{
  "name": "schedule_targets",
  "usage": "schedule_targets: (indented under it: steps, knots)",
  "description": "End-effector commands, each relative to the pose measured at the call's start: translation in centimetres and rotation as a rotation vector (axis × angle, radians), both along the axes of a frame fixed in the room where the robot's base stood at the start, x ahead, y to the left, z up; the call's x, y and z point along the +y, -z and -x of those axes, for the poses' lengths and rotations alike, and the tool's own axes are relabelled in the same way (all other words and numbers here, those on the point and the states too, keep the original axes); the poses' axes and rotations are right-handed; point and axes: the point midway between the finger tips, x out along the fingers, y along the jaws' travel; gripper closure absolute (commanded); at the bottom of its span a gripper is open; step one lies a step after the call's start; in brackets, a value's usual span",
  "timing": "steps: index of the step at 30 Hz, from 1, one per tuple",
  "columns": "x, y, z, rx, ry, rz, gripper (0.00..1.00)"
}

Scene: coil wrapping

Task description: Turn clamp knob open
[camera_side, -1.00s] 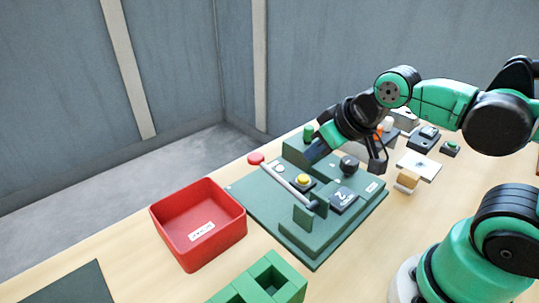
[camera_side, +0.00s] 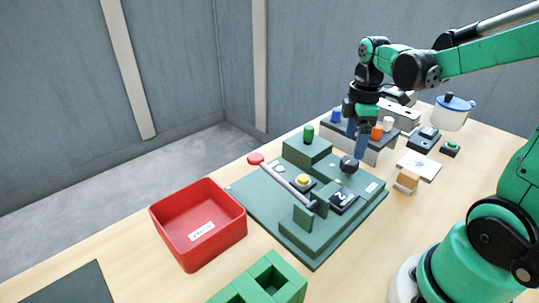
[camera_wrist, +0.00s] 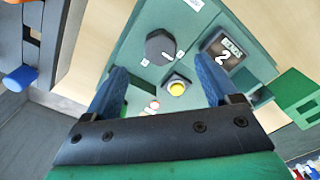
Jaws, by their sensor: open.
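A round black knob (camera_side: 348,164) with a white pointer line stands on the dark green fixture board (camera_side: 245,200). The knob (camera_wrist: 160,47) shows in the wrist view between and beyond my blue fingers, with small labels beside it. My gripper (camera_side: 360,152) points down just behind and above the knob in the side view. In the wrist view my gripper (camera_wrist: 160,72) is open with nothing between its fingers. A grey rod (camera_side: 284,185) lies across the board. Whether a finger touches the knob I cannot tell.
The board carries a yellow button (camera_side: 302,180), a display reading 2 (camera_side: 343,199) and a block with a green peg (camera_side: 308,132). A red bin (camera_side: 165,222) stands left. A grey rack (camera_side: 345,140) with coloured pegs and a white pot (camera_side: 450,115) stand behind.

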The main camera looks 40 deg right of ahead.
Motion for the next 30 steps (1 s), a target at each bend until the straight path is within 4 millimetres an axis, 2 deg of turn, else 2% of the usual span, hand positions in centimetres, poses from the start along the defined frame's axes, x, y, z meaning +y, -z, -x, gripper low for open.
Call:
schedule_targets:
  steps: [12, 24, 25, 26, 30]
  knots:
    - [0.0, 4.4, -0.1, -0.002, 0.000, 0.001, 0.19]
    - [0.1, 5.2, 0.0, -0.003, 0.001, 0.001, 0.19]
    - [0.1, 5.2, 0.0, -0.003, 0.001, 0.001, 0.22]
    - [0.1, 5.2, 0.0, -0.003, 0.001, 0.001, 0.31]
    - [0.1, 5.2, 0.0, -0.003, 0.001, 0.001, 0.71]
